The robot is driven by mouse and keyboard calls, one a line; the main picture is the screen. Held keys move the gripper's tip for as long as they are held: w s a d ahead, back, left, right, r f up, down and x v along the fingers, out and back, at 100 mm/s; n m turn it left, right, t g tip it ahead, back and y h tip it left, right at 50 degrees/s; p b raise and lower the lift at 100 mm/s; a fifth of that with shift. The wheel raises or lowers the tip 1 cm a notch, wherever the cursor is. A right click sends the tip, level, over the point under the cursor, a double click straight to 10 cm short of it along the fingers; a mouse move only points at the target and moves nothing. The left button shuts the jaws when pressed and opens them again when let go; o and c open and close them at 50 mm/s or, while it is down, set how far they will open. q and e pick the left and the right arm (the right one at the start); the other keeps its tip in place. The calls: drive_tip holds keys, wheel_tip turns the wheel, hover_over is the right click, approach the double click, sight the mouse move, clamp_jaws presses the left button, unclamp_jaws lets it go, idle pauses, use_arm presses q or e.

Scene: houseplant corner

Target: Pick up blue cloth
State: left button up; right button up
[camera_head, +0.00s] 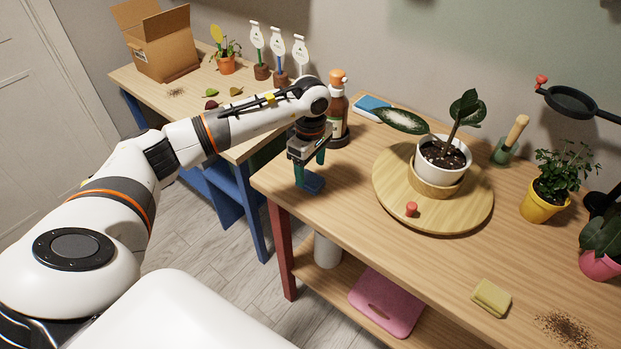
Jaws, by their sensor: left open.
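A small dark blue piece, which looks like the blue cloth (314,183), lies at the left end of the wooden table. My left gripper (309,174) points down over it, with its teal fingers apart. One finger is at the left of the blue piece and the other is behind it. The fingers hide part of the blue piece, and I cannot tell whether they touch it. My right gripper is not in view.
A brown spray bottle (338,105) stands close behind my left gripper. A light blue flat item (372,104) lies behind it. A round wooden board (390,196) bears a white potted plant (439,167). A yellow sponge (491,297) lies near the front edge.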

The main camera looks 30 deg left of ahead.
sight(310, 178)
use_arm(q)
wheel_tip(310, 178, down, 3)
drive_tip(key=shift+s+r+p, duration=0.15)
drive_tip(key=shift+r+p, duration=0.05)
drive_tip(key=shift+p, duration=0.15)
drive_tip(key=shift+f, duration=0.55)
drive_tip(key=c, duration=1.1)
drive_tip(key=shift+o, duration=0.2)
wheel_tip(310, 178, up, 9)
drive_tip(key=shift+f+b, duration=0.1)
drive_tip(key=shift+b, duration=0.9)
drive_tip(key=shift+r, duration=0.7)
